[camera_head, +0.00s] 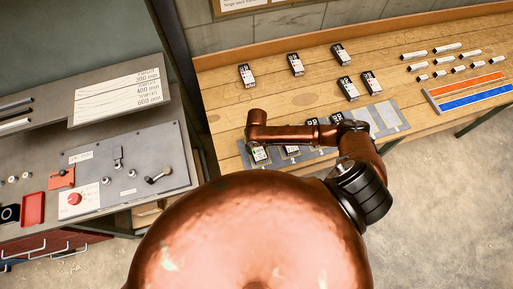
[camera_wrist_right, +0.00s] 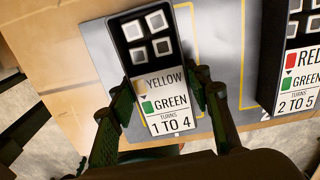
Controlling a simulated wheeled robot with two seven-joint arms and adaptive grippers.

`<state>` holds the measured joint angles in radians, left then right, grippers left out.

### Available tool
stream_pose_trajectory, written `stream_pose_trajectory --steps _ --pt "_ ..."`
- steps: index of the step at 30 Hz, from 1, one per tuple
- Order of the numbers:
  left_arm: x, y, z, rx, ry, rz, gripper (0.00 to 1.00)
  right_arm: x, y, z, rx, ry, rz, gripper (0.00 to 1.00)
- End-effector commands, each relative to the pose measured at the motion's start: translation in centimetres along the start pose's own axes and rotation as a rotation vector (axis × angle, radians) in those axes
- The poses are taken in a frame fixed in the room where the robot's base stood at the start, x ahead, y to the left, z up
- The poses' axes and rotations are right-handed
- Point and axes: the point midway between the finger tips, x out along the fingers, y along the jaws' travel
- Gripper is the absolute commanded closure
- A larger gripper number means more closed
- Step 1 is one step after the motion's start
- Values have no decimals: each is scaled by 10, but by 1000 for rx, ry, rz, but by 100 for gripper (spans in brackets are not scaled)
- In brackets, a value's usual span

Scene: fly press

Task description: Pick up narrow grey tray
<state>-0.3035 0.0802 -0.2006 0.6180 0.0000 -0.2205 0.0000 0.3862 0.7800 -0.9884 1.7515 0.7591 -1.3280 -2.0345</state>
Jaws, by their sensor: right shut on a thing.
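The narrow dark grey tray (camera_wrist_right: 128,62) fills the middle of the right wrist view. It has light square pieces at its far end and a white label reading "YELLOW GREEN TURNS 1 TO 4". My right gripper (camera_wrist_right: 163,88) has a finger on each long side of it and is shut on it. In the head view the tray (camera_head: 260,155) shows small under the end of my right arm, at the near left of the bench mat. The tray is over the grey mat (camera_wrist_right: 228,50); I cannot tell whether it touches it. My left gripper is not in view.
A similar tray labelled "RED GREEN 2 TO 5" (camera_wrist_right: 298,85) stands to the right. Several more dark trays (camera_head: 296,64) lie farther back on the wooden bench (camera_head: 225,95). Metal cylinders (camera_head: 447,48) and an orange-and-blue strip rack (camera_head: 468,91) are at right. A grey control panel (camera_head: 125,165) is at left.

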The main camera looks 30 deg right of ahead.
Motion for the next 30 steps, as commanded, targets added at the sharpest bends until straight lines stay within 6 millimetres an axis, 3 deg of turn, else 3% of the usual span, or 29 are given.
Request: stream_pose_trajectory --steps 9,20,26,30 --pt "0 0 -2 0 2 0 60 0 0 0 0 0 0 84" --pt "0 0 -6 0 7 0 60 -5 0 1 0 -2 1 84" --pt "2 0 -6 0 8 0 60 -30 0 2 0 -5 1 84" --pt "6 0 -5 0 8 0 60 -54 -9 -18 -3 -2 0 84"
